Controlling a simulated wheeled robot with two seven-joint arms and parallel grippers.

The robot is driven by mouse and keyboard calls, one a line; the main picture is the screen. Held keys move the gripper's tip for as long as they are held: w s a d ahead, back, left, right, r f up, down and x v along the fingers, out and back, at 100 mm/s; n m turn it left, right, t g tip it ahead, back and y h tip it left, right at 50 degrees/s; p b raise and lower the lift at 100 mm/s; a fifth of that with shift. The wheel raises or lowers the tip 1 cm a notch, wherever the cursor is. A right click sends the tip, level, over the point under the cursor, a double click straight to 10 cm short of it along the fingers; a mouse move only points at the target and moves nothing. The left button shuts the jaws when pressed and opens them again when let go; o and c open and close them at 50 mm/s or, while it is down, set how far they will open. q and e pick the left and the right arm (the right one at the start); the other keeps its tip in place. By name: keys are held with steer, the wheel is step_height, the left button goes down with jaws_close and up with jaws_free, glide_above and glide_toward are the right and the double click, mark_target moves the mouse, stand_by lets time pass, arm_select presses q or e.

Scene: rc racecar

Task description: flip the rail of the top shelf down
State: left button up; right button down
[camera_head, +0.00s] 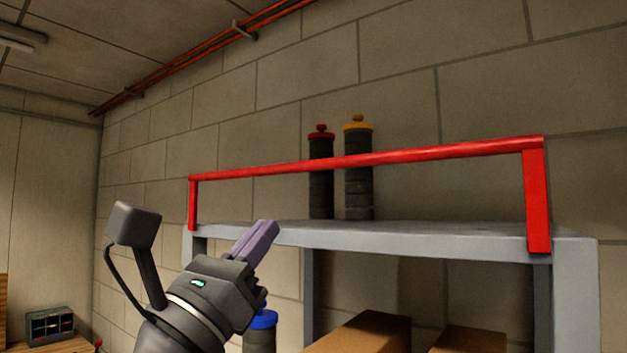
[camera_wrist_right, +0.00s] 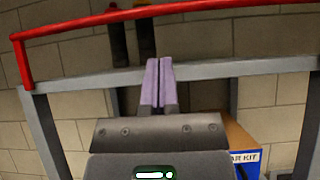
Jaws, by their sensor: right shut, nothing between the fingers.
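The red rail (camera_head: 370,159) stands upright along the front edge of the grey top shelf (camera_head: 420,240), its two end legs at the shelf's front corners. The rail also crosses the top of the right wrist view (camera_wrist_right: 90,20). My right gripper (camera_head: 265,232) is shut with nothing in its purple fingers. It is in front of the shelf's left part, below the rail's bar and apart from it in the head view. In the right wrist view the fingertips (camera_wrist_right: 159,62) show just below the bar, over the shelf edge. My left gripper is not in view.
Two dark canisters, one with a red lid (camera_head: 321,175) and one with a yellow lid (camera_head: 358,180), stand on the top shelf behind the rail. A blue-lidded canister (camera_head: 262,322) and cardboard boxes (camera_head: 365,335) are below. Open space lies left of the shelf.

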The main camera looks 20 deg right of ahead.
steer(key=p+x, duration=0.4)
steer(key=x, duration=0.6)
steer(key=shift+p, duration=0.35)
steer(key=shift+d+f, duration=0.1)
steer(key=shift+s+h+b, duration=0.1)
steer(key=shift+h+b, duration=0.3)
steer(key=shift+a+t, duration=0.25)
steer(key=shift+t, duration=0.15)
